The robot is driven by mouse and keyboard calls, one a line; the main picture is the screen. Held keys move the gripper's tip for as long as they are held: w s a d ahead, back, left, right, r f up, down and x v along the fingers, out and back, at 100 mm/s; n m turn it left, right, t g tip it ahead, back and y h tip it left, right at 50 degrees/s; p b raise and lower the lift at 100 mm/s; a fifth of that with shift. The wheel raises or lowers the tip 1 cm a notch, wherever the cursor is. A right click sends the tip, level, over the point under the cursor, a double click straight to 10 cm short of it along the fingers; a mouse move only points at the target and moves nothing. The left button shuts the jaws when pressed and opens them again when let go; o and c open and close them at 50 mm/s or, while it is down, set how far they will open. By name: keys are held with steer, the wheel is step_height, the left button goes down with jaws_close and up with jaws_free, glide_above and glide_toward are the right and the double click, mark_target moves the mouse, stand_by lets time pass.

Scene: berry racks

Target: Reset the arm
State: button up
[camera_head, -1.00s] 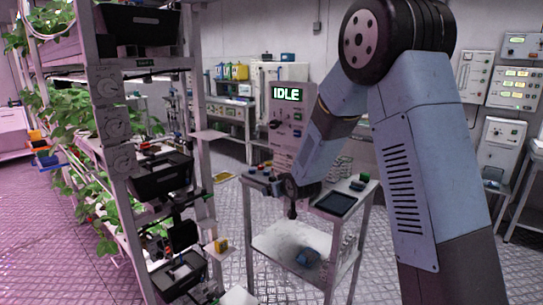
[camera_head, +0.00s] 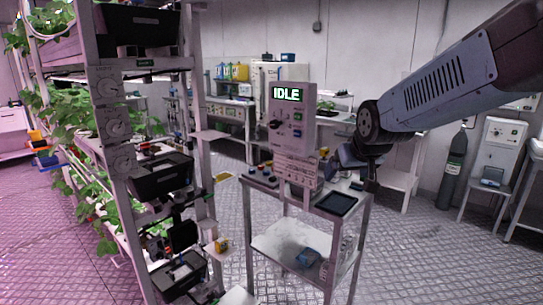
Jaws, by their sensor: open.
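My arm reaches in from the upper right. Its blue-grey link slopes down to a dark round joint above the right side of the cart. My gripper (camera_head: 371,184) is small and dark and hangs below that joint, in front of the back right corner of the cart (camera_head: 340,222). It is open, and I see nothing held in it. Whether it touches the cart I cannot tell. Its fingers are too small to make out clearly.
The panel with the IDLE display (camera_head: 289,94) stands on the cart, left of my gripper. A plant rack (camera_head: 112,130) fills the left side. A gas cylinder (camera_head: 453,168) stands by the back wall at right. Patterned floor is free right of the cart.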

steer(key=s+d+r+g, duration=0.1)
steer(key=s+d, duration=0.1)
steer(key=s, duration=0.8)
steer(key=s+d+m+g, duration=0.1)
steer(key=s+d, duration=0.1)
steer(key=s, duration=0.8)
steer(key=shift+d+r+m+g+h, duration=0.25)
steer(key=shift+r+m+g+h, duration=0.05)
steer(key=shift+r+h, duration=0.1)
steer(key=shift+c, duration=0.4)
stand_by(1.0)
